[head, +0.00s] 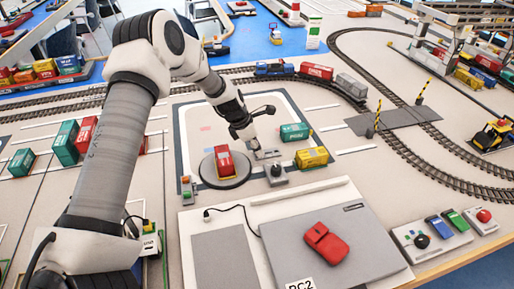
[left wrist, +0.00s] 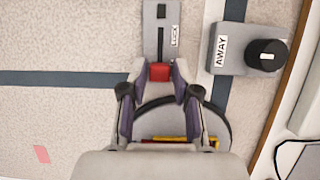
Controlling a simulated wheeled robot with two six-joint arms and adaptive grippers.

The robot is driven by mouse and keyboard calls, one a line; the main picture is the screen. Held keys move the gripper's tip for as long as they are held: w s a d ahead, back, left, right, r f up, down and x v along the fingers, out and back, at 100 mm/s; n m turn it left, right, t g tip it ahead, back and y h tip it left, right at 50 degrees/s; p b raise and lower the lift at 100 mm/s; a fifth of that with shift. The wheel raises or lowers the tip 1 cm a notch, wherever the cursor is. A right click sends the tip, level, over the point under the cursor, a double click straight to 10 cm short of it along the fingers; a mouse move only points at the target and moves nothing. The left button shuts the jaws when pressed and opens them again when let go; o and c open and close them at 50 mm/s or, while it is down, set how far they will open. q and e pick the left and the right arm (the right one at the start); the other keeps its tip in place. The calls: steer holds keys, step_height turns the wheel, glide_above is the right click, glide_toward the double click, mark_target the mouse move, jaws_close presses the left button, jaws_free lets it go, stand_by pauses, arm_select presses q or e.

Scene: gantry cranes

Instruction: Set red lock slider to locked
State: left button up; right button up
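The lock slider's grey plate (left wrist: 151,38) carries a dark slot and a label reading LOCK. It shows small in the head view (head: 268,154). The red slider knob (left wrist: 160,73) is at the end of the slot nearest my wrist. My left gripper (left wrist: 160,76) has its fingertips on either side of the knob, and the knob fills the gap between them. In the head view my left gripper (head: 255,146) points down at the plate, and the knob is hidden. My right gripper is in neither view.
A grey box with a black knob, labelled AWAY (left wrist: 228,50), stands close beside the plate. A dark round disc (head: 238,180) bears a red container (head: 224,162). Green (head: 295,132) and yellow (head: 312,157) containers stand to the right. A laptop-like panel (head: 375,240) lies in front.

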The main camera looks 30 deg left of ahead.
mark_target(274, 152)
arm_select(q)
jaws_close()
steer(key=w+d, duration=0.3)
steer(key=shift+w, duration=0.15)
steer(key=shift+a, duration=0.15)
steer(key=o, duration=0.6)
jaws_free()
steer(key=shift+o, duration=0.4)
steer(key=shift+w, duration=0.1)
steer(key=v, duration=1.1)
steer(key=shift+r, duration=0.35)
steer(key=shift+r, duration=0.1)
